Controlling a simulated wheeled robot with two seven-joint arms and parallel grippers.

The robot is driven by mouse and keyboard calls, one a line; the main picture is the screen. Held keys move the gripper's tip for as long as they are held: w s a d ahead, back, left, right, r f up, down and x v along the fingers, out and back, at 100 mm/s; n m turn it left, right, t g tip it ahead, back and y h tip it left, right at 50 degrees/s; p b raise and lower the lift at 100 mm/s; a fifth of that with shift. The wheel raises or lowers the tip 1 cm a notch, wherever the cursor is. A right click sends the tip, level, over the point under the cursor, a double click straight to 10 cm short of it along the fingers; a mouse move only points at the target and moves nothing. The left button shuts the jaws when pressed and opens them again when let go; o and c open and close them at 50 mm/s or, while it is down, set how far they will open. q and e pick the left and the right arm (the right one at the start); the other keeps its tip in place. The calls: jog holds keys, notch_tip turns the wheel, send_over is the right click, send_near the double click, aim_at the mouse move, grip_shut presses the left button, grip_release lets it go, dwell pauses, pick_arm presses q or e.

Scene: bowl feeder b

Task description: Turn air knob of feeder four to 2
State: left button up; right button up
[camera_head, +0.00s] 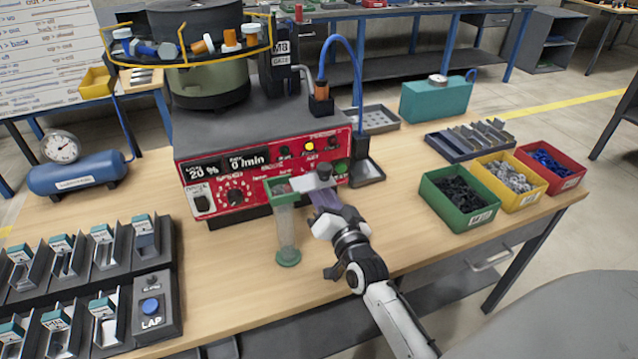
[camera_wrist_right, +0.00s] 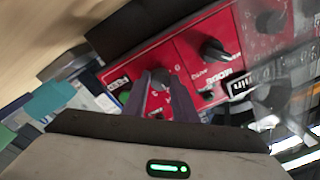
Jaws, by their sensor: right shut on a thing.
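The bowl feeder (camera_head: 215,150) stands at the back of the table, with a red control panel (camera_head: 270,178) on its front. Its display reads 20 % and 0 /min. My right gripper (camera_head: 322,196) reaches the lower right of this panel. In the right wrist view, the two dark fingers of my right gripper (camera_wrist_right: 162,92) are shut around a small dark knob (camera_wrist_right: 159,76) on the red panel. The knob's setting is too small and covered to read. The head view hides this knob behind the gripper and a grey bracket. My left gripper is not in view.
A clear tube (camera_head: 286,230) with a green rim stands close left of my right gripper. Green (camera_head: 458,200), yellow (camera_head: 508,182) and red (camera_head: 552,167) bins stand on the right. A dark mode knob (camera_wrist_right: 215,48) sits beside the held knob. The table's front right is clear.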

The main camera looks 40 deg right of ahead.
jog(key=shift+m, duration=0.6)
jog(key=o, duration=1)
jog(key=shift+o, duration=0.2)
jog(key=p+v, duration=0.3)
jog(key=v, duration=0.7)
jog(key=shift+s+p, duration=0.2)
jog(key=shift+p, duration=0.1)
jog(key=shift+a, duration=0.15)
